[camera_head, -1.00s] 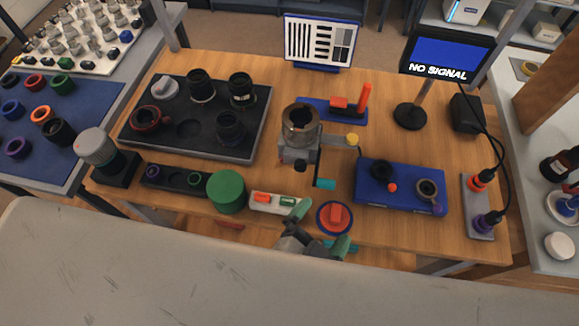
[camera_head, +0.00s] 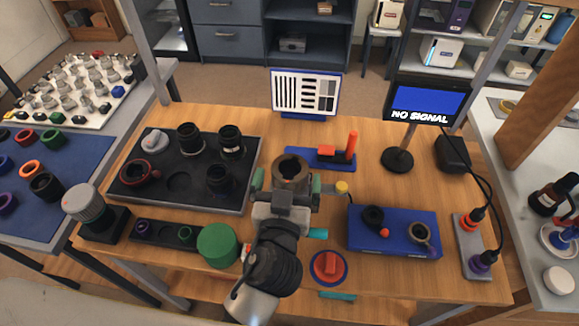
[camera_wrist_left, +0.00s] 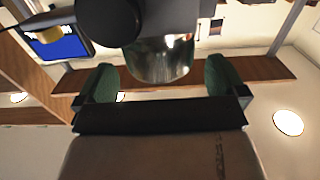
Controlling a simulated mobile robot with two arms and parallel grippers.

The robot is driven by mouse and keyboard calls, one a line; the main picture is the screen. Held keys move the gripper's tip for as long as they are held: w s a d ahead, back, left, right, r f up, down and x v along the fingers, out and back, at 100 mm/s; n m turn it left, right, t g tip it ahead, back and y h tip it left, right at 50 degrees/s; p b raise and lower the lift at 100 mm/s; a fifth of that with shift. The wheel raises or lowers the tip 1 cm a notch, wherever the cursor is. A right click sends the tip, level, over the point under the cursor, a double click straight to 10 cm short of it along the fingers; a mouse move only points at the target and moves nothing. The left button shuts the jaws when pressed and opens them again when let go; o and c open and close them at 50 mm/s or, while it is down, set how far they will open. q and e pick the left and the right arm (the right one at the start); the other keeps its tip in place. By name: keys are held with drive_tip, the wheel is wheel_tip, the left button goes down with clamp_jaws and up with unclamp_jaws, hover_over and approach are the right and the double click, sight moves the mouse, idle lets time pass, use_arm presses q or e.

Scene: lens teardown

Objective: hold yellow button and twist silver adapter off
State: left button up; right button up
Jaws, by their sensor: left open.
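The silver adapter (camera_head: 290,168) is a metal ring on top of the clamp stand in the middle of the table. It also shows in the left wrist view (camera_wrist_left: 160,62), below a dark round part. The yellow button (camera_head: 341,187) sticks out to the right of the stand. My left gripper (camera_head: 287,184) is open, with its green fingers on either side of the adapter. In the left wrist view the fingers (camera_wrist_left: 160,80) stand apart, with gaps visible beside the adapter. My arm hides much of the stand. My right gripper is not in view.
A black tray (camera_head: 178,202) with lens parts lies at left. A green cylinder (camera_head: 217,244) stands in front, near my arm. A blue fixture (camera_head: 394,241) is at right, and a red button (camera_head: 328,267) sits near the front edge. A monitor (camera_head: 428,100) stands at the back right.

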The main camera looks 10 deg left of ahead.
sight(291, 159)
use_arm(q)
drive_tip(key=shift+w, duration=1.8)
drive_tip(key=shift+c, duration=0.5)
drive_tip(key=c, duration=0.7)
drive_tip(key=shift+c, duration=0.6)
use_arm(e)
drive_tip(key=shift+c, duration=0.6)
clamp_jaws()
